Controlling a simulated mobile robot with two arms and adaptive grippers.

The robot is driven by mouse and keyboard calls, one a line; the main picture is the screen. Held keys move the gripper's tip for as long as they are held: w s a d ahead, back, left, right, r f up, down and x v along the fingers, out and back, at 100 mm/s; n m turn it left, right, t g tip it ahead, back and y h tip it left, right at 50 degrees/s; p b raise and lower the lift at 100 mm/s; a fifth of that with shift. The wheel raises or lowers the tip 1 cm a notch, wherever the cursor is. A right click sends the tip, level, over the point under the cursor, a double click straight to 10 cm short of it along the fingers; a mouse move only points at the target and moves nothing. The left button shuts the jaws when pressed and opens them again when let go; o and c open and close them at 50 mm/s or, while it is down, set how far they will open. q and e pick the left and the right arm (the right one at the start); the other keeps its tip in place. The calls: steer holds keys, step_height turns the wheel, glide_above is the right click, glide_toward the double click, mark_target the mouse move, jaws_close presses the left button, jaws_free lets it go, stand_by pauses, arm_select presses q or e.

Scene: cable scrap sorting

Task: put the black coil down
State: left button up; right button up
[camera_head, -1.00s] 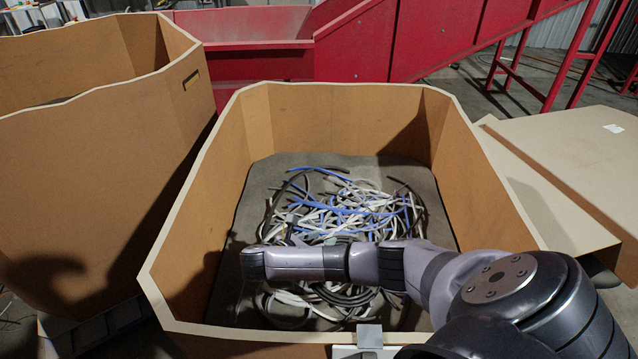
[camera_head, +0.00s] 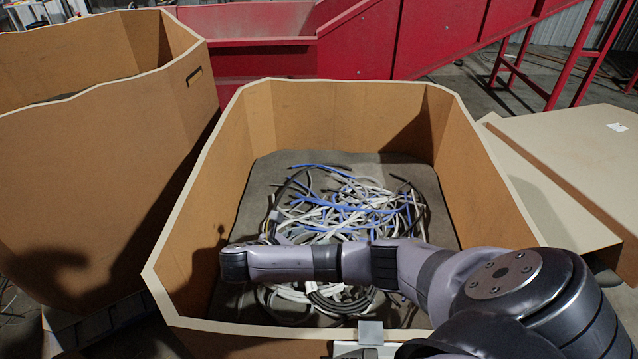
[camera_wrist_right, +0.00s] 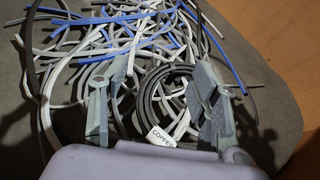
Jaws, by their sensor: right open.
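The black coil (camera_wrist_right: 148,88) lies on the cable scrap in the right wrist view, with a white tag reading COPPER (camera_wrist_right: 161,138) at its near side. My right gripper (camera_wrist_right: 158,80) is open, with one finger on each side of the coil. Whether either finger touches it I cannot tell. In the head view my right arm reaches over the brown box and hides the gripper's fingers. Dark and white loops (camera_head: 335,299) show just below the arm there. My left gripper is not in view.
The brown box (camera_head: 195,200) has high walls around a grey floor. Blue, white and grey cable pieces (camera_head: 345,205) lie tangled in it. Another tall box (camera_head: 95,150) stands at the left. A red machine (camera_head: 360,45) is behind, and flat cardboard (camera_head: 570,160) lies at the right.

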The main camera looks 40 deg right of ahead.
arm_select(q)
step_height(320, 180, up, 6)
steer(key=p, duration=0.4)
arm_select(e)
steer(key=v, duration=0.6)
steer(key=shift+a, duration=0.2)
steer(key=shift+r, duration=0.2)
